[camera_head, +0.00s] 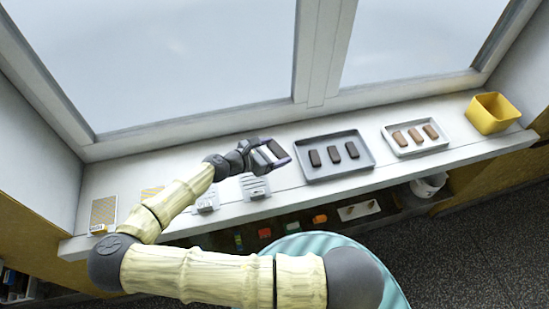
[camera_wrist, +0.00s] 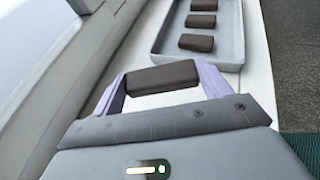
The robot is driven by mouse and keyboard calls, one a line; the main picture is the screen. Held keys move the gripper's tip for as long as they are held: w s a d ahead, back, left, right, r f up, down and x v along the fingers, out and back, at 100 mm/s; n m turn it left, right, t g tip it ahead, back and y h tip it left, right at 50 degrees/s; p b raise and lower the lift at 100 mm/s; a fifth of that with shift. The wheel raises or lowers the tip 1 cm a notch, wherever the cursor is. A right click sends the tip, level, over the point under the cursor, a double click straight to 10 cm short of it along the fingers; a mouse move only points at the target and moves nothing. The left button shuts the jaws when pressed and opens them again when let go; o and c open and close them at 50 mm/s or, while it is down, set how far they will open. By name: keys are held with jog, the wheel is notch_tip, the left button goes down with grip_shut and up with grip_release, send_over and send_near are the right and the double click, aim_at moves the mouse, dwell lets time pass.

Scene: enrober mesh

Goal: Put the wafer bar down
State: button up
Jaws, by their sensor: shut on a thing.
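My gripper (camera_head: 273,153) is shut on a dark brown wafer bar (camera_wrist: 162,77), with one lilac finger at each end of it in the wrist view. The gripper is above the white sill, just left of the grey tray (camera_head: 340,174). The tray also shows ahead of the held bar in the wrist view (camera_wrist: 232,35). Three dark brown bars lie apart in a row in this tray, the middle one (camera_head: 333,154) among them. I cannot tell the held bar's exact height above the sill.
A white tray (camera_head: 434,146) with three lighter brown bars and a yellow bin (camera_head: 492,114) stand farther right. Pale slotted pieces (camera_head: 255,187) and a yellow-patterned card (camera_head: 103,213) lie left. The window frame runs behind. A lower shelf holds small coloured items.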

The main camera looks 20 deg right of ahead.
aim_at(276, 149)
notch_tip(276, 149, up, 5)
jog(key=shift+r, duration=0.2)
dwell(0.6)
jog(key=shift+w+d+n+t, duration=0.3)
jog(key=shift+w+d, duration=0.05)
jog(key=shift+w, duration=0.1)
jog(key=w+f+n+t+y, duration=0.1)
jog(key=w+n+t+y, duration=0.1)
jog(key=n, duration=0.1)
jog(key=w+f+n+t+y, duration=0.1)
jog(key=w+n+t+y, duration=0.1)
jog(key=n+y, duration=0.1)
jog(key=w+f+n+t+y, duration=0.1)
jog(key=w+n+t+y, duration=0.1)
jog(key=n+t+y, duration=0.1)
jog(key=shift+d+f, duration=0.1)
jog(key=shift+d, duration=0.1)
jog(key=shift+a+n, duration=0.15)
jog(key=shift+n, duration=0.15)
jog(key=shift+f, duration=0.1)
